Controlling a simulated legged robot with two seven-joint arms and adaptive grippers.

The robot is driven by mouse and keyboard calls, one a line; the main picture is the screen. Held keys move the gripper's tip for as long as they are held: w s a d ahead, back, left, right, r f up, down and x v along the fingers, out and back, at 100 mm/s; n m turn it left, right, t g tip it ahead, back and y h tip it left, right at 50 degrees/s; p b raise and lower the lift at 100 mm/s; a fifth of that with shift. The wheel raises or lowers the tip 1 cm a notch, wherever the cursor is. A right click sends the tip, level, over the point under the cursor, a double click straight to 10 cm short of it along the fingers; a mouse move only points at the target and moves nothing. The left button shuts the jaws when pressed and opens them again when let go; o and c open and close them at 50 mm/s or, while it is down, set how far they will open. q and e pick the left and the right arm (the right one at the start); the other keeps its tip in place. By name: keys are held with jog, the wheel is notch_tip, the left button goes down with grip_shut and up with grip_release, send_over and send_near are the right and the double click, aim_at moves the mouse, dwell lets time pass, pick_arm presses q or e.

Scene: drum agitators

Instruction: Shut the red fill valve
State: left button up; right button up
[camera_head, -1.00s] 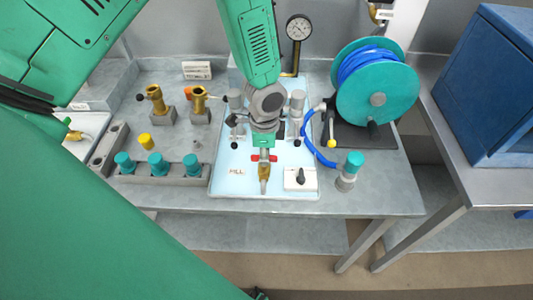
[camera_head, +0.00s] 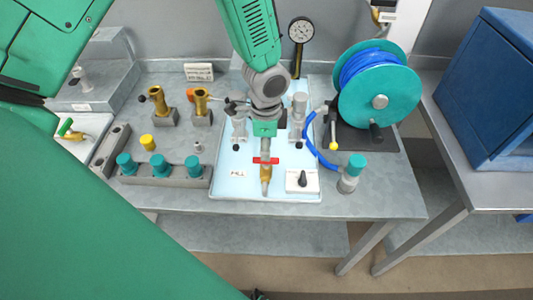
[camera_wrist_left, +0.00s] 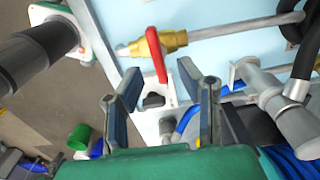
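The red fill valve handle (camera_head: 266,161) sits on a brass valve body (camera_head: 265,177) on the pale blue tray (camera_head: 232,190), beside a small label. Its red bar lies crosswise to the pipe. In the left wrist view the red handle (camera_wrist_left: 156,55) also stands across the brass body (camera_wrist_left: 172,41). My left gripper (camera_head: 265,140) is just behind the handle in the head view. In the wrist view its two fingers (camera_wrist_left: 160,84) are spread, with the handle's end near the gap between them; I cannot tell whether they touch it. My right gripper is out of view.
A white box with a black knob (camera_head: 302,181) sits right of the valve. A blue hose (camera_head: 316,152) curves from the teal reel (camera_head: 378,88). Brass fittings (camera_head: 160,104) and a rack of teal caps (camera_head: 165,176) stand at left. A gauge (camera_head: 300,31) stands behind.

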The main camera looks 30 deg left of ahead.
pick_arm(q)
notch_tip(320, 180, up, 8)
jog(key=shift+f, duration=0.1)
dwell(0.4)
jog(key=s+f+n, duration=0.2)
jog(key=s+f, duration=0.1)
jog(key=f, duration=0.1)
jog(key=s+d+f+n+h, duration=0.1)
jog(key=s+f, duration=0.3)
jog(key=s+f+n, duration=0.2)
jog(key=s+f, duration=0.2)
jog(key=shift+s+d+f+n+g, duration=0.25)
jog(key=shift+d+f+n+g, duration=0.05)
jog(key=shift+d+f, duration=0.1)
jog(key=s+a+f+n+y, duration=0.1)
jog(key=s+a+f+n, duration=0.15)
jog(key=s, duration=0.45)
jog(key=s+a+f+n, duration=0.2)
jog(key=s+f+n, duration=0.2)
jog(key=s, duration=0.4)
jog(key=w+d+f+b, duration=0.1)
jog(key=w+f+b, duration=0.1)
jog(key=f+b, duration=0.5)
jog(key=w+f+t+b, duration=0.1)
jog(key=f+b, duration=0.7)
jog(key=b, duration=0.1)
jog(key=shift+w+d+f+m, duration=0.15)
jog(key=shift+w+d+m, duration=0.2)
jog(key=shift+w+m, duration=0.1)
